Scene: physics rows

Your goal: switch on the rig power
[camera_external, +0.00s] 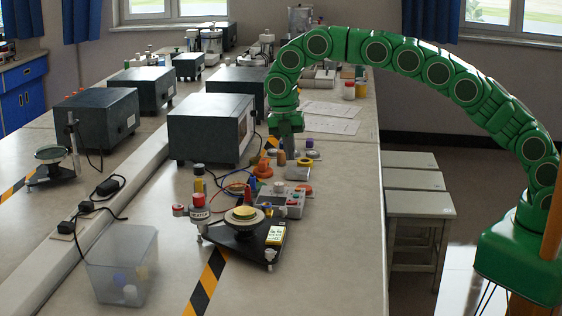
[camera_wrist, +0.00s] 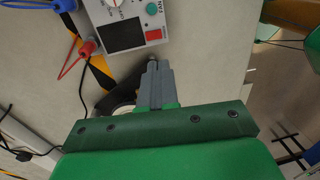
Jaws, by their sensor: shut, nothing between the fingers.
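A pale control box (camera_external: 293,207) with a dark screen, a dial and coloured buttons sits on the bench, right of the middle in the outside view. I cannot tell the switch's position. My gripper (camera_wrist: 154,66) is shut and empty, its fingertips just below the box's edge in the wrist view. In the outside view my gripper (camera_external: 290,152) is behind the box, above the bench.
A black-based stand (camera_external: 245,248) with a round yellow-topped disc stands in front of the box. A large dark instrument (camera_external: 205,125) stands behind left. A clear bin (camera_external: 122,270) is front left. The bench's front right is clear.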

